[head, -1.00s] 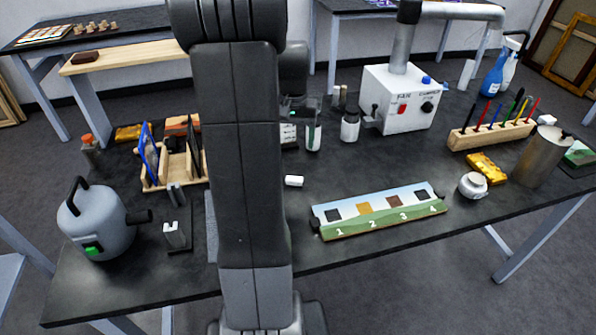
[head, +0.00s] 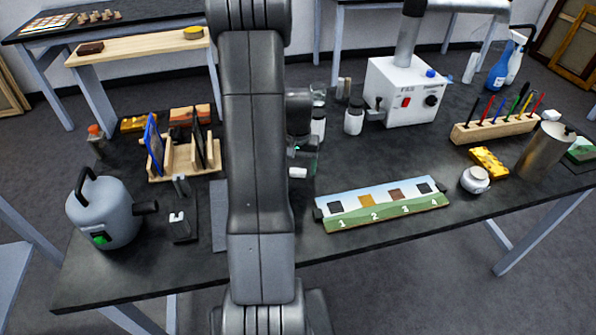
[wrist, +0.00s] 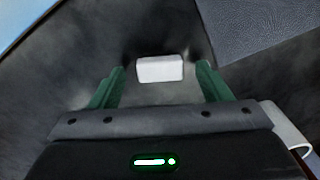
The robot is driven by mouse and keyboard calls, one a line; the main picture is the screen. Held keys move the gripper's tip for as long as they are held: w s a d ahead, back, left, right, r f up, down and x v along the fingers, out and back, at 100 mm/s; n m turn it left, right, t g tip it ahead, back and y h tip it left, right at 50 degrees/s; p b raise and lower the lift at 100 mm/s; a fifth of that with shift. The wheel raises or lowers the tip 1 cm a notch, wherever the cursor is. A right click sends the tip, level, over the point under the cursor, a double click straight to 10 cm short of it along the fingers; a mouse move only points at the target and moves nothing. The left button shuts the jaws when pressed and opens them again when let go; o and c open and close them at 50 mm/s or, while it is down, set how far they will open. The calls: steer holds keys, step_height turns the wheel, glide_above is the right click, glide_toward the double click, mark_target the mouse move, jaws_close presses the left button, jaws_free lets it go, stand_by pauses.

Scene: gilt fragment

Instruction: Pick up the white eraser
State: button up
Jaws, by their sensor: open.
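The white eraser (head: 298,172) lies on the dark table, just right of my arm in the head view. In the wrist view the eraser (wrist: 160,69) is a small white block between and slightly beyond the tips of my green fingers. My gripper (wrist: 160,74) is open, with one finger on each side of the eraser and gaps to both. In the head view my gripper (head: 302,156) is low over the eraser and partly hidden by my arm. Whether the fingertips touch the table cannot be told.
A numbered painted panel (head: 382,205) lies right of the eraser. White-capped bottles (head: 354,117) and a white fan box (head: 403,90) stand behind. A wooden rack (head: 181,160) is left of my arm. A grey mat (wrist: 264,28) shows at upper right in the wrist view.

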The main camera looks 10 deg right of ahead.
mark_target(298, 171)
steer(key=shift+f, duration=0.3)
steer(key=shift+c, duration=0.4)
steer(key=c, duration=1.1)
steer(key=shift+o, duration=0.2)
steer(key=shift+r, duration=0.1)
step_height(298, 171, up, 10)
steer(key=b, duration=0.1)
steer(key=o, duration=0.5)
steer(key=shift+c, duration=0.2)
steer(key=c, duration=0.3)
steer(key=shift+s, duration=0.1)
